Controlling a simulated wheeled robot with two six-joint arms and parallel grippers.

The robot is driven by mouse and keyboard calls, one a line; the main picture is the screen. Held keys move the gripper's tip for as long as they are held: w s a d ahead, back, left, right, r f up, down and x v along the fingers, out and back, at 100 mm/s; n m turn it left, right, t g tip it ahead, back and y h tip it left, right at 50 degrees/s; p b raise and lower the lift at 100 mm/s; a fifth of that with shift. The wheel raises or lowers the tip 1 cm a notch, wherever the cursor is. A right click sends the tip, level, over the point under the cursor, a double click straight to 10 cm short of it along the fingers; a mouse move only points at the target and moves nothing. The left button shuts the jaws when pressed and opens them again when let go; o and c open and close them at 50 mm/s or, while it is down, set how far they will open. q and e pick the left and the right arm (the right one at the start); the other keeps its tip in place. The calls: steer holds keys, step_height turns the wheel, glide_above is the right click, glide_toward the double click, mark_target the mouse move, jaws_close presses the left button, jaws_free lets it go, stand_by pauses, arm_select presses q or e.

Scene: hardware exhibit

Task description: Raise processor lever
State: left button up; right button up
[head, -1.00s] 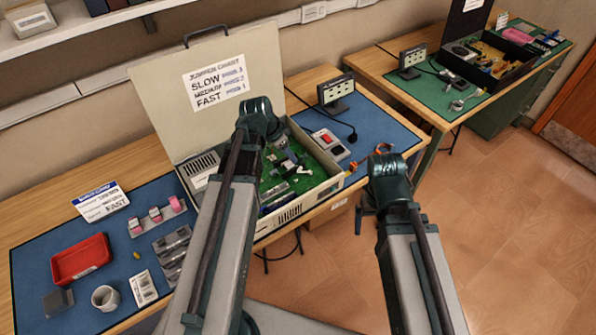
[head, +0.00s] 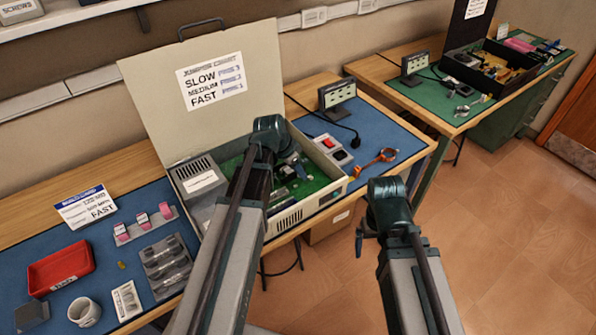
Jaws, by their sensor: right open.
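The open computer case (head: 292,217) stands on the blue mat with its lid (head: 215,120) raised. A green circuit board (head: 312,183) shows inside it. I cannot make out the processor lever; my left arm covers much of the board. My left gripper (head: 298,172) reaches down into the case over the board. Its fingers are small and partly hidden by its wrist, so I cannot tell if they are open. My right gripper (head: 362,240) is open and apart from everything, in front of the table at the right, mostly hidden under its wrist.
A red tray (head: 60,267), a mug (head: 84,312), pink parts (head: 142,222) and a grey compartment tray (head: 166,266) lie left of the case. A red-switch box (head: 332,150), an orange ring-shaped tool (head: 377,161) and a small display (head: 338,97) are at the right. Floor is clear at right.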

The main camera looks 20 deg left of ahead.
mark_target(309, 177)
arm_select(q)
jaws_close()
steer(key=shift+w+d+r+g+y+p, duration=0.3)
steer(key=shift+w+r+g+y+p, duration=0.15)
steer(key=shift+p, duration=0.35)
steer(key=shift+w+d+r+g+y+p, duration=0.15)
steer(key=shift+w+d+g+y+p, duration=0.2)
steer(key=shift+w+g+p, duration=0.15)
steer(key=shift+w+d+g+y, duration=0.25)
steer(key=shift+g+y, duration=0.15)
steer(key=shift+g, duration=0.15)
steer(key=shift+w+d+r+g+y, duration=0.2)
steer(key=shift+w+d+g+y, duration=0.25)
steer(key=shift+g+y, duration=0.3)
